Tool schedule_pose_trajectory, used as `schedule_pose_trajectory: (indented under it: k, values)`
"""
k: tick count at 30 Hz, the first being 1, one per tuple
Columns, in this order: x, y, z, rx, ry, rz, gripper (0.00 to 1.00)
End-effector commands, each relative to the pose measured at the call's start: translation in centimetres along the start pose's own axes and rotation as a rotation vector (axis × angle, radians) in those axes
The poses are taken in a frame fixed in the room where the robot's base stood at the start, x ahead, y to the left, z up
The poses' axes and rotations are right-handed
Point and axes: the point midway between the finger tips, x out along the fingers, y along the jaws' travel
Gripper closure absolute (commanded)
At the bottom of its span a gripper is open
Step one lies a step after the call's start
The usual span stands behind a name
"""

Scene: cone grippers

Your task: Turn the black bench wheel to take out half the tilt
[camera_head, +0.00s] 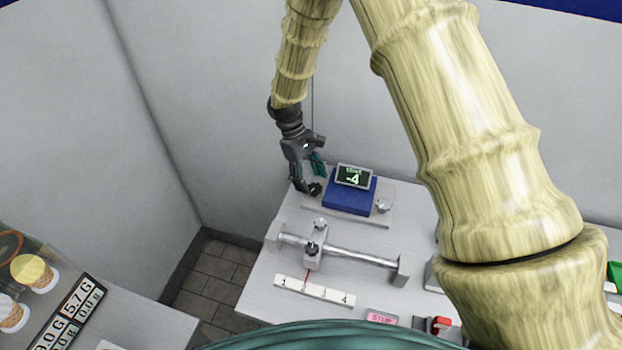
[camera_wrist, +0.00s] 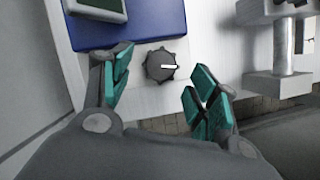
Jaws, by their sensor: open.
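A black knurled wheel (camera_wrist: 162,66) with a white pointer mark sits on the pale base beside a blue box. In the wrist view its mark points right. My gripper (camera_wrist: 158,84) is open, with teal pads to the left and right of the wheel and a visible gap on both sides. In the head view my gripper (camera_head: 316,176) is just left of the blue box (camera_head: 348,198), and I cannot make out the black wheel there. The display (camera_head: 353,177) on the box reads -4 in green; the small word above it is hard to read.
A silver knob (camera_head: 384,205) stands right of the box. In front lie a metal rail (camera_head: 350,256) with a sliding carriage (camera_head: 313,256) and a numbered scale (camera_head: 315,291). A pink STOP label (camera_head: 382,317) and a red switch (camera_head: 441,324) are near the front. A wall stands behind.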

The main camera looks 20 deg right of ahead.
Motion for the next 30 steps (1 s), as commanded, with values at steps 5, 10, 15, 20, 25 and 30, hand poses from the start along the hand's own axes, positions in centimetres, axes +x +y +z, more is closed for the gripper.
schedule_pose_trajectory:
  k: [5,10,15,20,25,30]
  values:
    - [1.3,0.0,0.0,0.000,0.000,0.000,0.40]
    - [1.8,0.0,0.0,0.001,0.001,0.000,0.40]
    - [1.9,0.0,0.0,0.001,0.001,0.000,0.40]
    - [1.8,0.0,0.0,0.000,0.001,0.000,0.58]
    - [1.8,0.0,0.0,0.000,0.001,0.000,0.86]
    - [1.8,-0.2,-0.1,-0.006,0.001,0.003,0.86]
